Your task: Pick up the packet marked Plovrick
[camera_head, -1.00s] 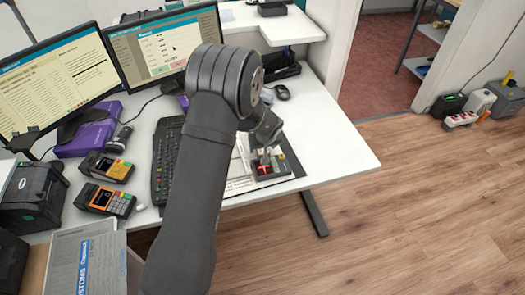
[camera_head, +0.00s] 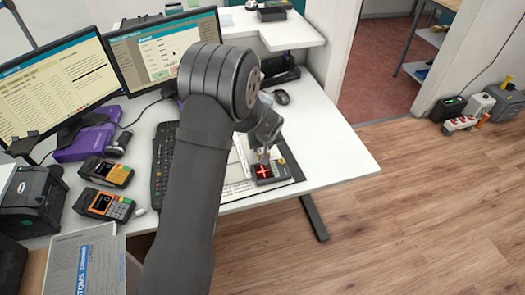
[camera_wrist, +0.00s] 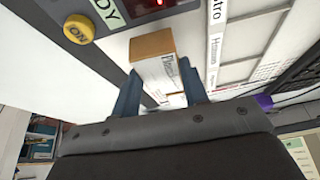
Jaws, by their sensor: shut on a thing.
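My gripper (camera_wrist: 160,95) is shut on a small packet (camera_wrist: 152,48) in the wrist view. The packet has a brown end and a white label side. Its print seems to start with "Pl"; the rest is too small or hidden to read. One blue-grey finger is on each side of it. In the head view my gripper (camera_head: 263,155) is low over the right part of the desk, beside a dark device with a red lit cross (camera_head: 263,172). The packet cannot be made out clearly there.
The device's yellow ON button (camera_wrist: 79,29) is close in the wrist view. A label strip (camera_wrist: 216,35) lies right of the packet. A keyboard (camera_head: 163,160), card terminals (camera_head: 104,204) and a grey carton (camera_head: 85,262) stand left. The desk's right corner (camera_head: 335,160) is clear.

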